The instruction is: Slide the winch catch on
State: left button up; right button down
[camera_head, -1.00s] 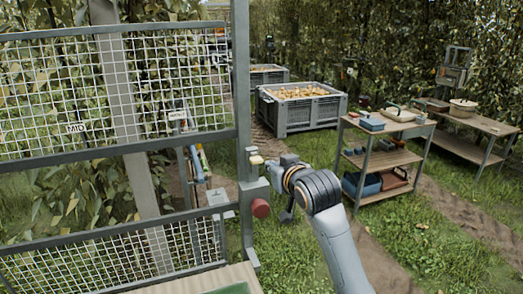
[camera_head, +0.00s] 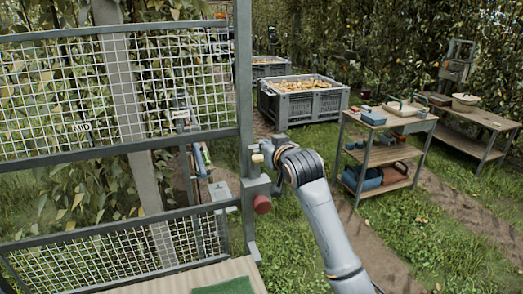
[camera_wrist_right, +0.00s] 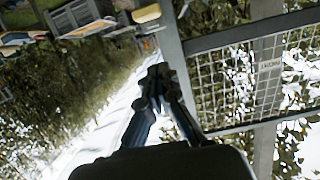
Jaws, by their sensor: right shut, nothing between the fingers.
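A small cream block (camera_head: 257,158) sits on the grey post of the mesh panel, above a grey box with a red round knob (camera_head: 262,204). I cannot tell whether the cream block is the winch catch. A cream piece (camera_wrist_right: 146,13) also shows beside the post at the top of the right wrist view. My right gripper (camera_wrist_right: 158,78) is shut and empty, its tips close to the post. In the head view my right wrist is just right of the cream block and hides most of the fingers; contact cannot be told. My left gripper is out of view.
The mesh panel (camera_head: 70,143) with its grey frame fills the left side. A pear crate (camera_head: 300,105) stands behind on the grass. A shelf cart (camera_head: 385,155) and a table (camera_head: 490,120) stand to the right.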

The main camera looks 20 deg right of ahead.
aim_at(257, 152)
jog(key=w+f+p, duration=0.1)
jog(key=f, duration=0.1)
jog(key=w+f+p, duration=0.2)
jog(key=shift+w+f, duration=0.2)
jog(key=shift+f, duration=0.25)
jog(key=shift+w+a, duration=0.1)
